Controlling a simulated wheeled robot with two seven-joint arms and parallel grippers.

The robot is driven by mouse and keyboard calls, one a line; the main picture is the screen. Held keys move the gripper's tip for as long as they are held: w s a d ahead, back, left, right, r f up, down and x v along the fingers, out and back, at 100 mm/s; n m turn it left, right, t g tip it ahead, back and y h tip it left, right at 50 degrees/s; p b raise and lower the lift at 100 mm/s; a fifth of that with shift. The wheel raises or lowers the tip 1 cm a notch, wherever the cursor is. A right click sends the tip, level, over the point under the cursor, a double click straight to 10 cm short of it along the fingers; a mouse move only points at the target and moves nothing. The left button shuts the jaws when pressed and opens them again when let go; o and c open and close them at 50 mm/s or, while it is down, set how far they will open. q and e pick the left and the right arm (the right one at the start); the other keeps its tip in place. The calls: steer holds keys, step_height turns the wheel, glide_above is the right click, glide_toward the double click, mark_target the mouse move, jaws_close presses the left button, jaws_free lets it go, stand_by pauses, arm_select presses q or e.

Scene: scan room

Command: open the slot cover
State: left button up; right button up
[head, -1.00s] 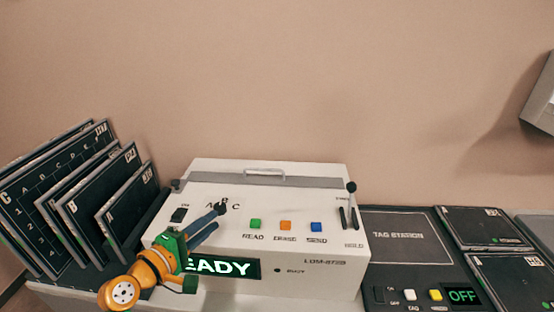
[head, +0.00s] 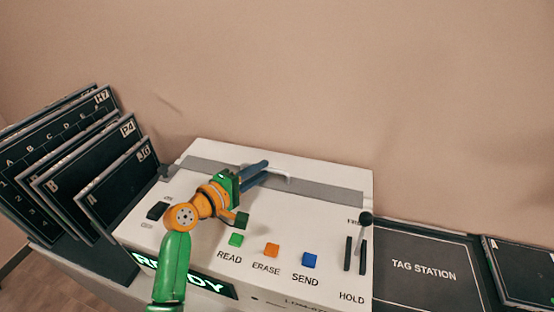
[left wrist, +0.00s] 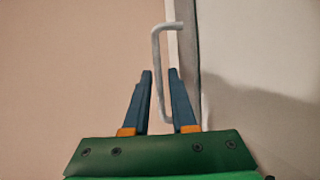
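The slot cover (head: 325,192) is a grey strip along the top back of the white reader box (head: 190,236). It looks shut. Its pale bar handle (head: 289,180) is partly hidden behind my left gripper (head: 266,168), whose blue fingers reach it from the left. In the left wrist view, the handle (left wrist: 157,52) runs between the two fingertips of the left gripper (left wrist: 160,72). The fingers are parted, with a narrow gap at the tips. I cannot tell whether they touch the bar. My right gripper is not in view.
The READ (head: 236,240), ERASE (head: 272,250) and SEND (head: 309,260) buttons sit in front of the cover. A black-knobbed lever (head: 365,219) stands at the right. Dark panels (head: 90,165) lean at left; the tag station (head: 425,265) lies at right.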

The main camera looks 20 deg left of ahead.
mark_target(273, 174)
arm_select(q)
steer(key=x, duration=0.5)
steer(key=shift+w+d, duration=0.1)
jaws_close()
stand_by(1.3)
